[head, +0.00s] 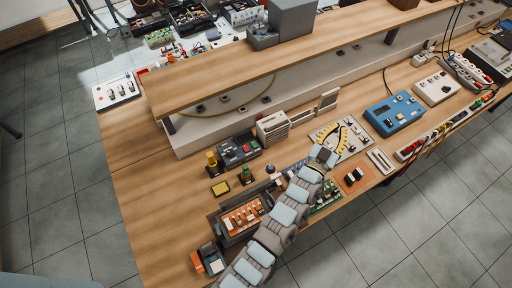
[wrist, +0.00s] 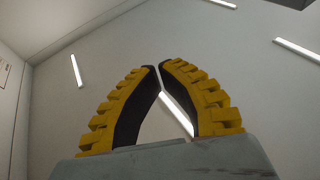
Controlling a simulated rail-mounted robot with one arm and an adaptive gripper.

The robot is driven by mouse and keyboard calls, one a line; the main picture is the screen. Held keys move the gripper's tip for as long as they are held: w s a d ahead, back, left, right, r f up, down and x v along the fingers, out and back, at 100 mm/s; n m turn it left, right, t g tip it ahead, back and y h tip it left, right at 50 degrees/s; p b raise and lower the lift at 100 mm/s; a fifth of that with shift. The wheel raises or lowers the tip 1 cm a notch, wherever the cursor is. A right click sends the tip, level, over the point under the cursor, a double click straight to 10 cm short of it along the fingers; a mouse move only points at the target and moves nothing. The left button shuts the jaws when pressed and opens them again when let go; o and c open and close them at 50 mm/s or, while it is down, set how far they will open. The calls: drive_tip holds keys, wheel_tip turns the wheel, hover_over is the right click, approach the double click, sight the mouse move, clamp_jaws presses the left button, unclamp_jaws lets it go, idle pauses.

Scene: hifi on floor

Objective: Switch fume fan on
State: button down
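I cannot tell for sure which thing is the fume fan, and no fan switch can be made out. A cream box with a slatted face (head: 272,127) stands on the bench below the shelf. A grey box-shaped unit (head: 290,20) stands on the raised shelf. My gripper (head: 341,126) is over the bench, right of the cream box and apart from it. In the wrist view, its two yellow-ribbed fingers (wrist: 158,66) curve toward each other with a narrow gap at the tips and nothing between them. That view shows only ceiling and wall behind them.
The wooden shelf (head: 220,75) overhangs the bench's back.

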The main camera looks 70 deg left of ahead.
drive_tip(key=s+a+f+m+g+h+b, duration=0.1)
drive_tip(key=s+a+f+g+h+b, duration=0.25)
drive_tip(key=a+f, duration=0.5)
drive_tip(key=s+a+f+g+h+b, duration=0.25)
drive_tip(key=s+a+f, duration=0.25)
drive_tip(key=a, duration=0.6)
drive_tip(key=s+f+m+g+h+b, duration=0.15)
drive_tip(key=s+m+h+b, duration=0.4)
drive_tip(key=s, duration=1.35)
drive_tip(key=n, duration=0.2)
hover_over(255, 147)
drive_tip(key=shift+m+g+h, duration=0.25)
drive_tip(key=shift+g+h, duration=0.1)
drive_tip(key=shift+g, duration=0.1)
drive_tip(key=f, duration=0.6)
drive_tip(key=shift+w+f+b, duration=0.2)
drive_tip(key=shift+f+b, duration=0.2)
wheel_tip(255, 147, down, 2)
drive_tip(key=shift+s+f, duration=0.1)
drive_tip(key=shift+f, duration=0.05)
drive_tip(key=shift+d+f, duration=0.1)
drive_tip(key=shift+f, duration=0.65)
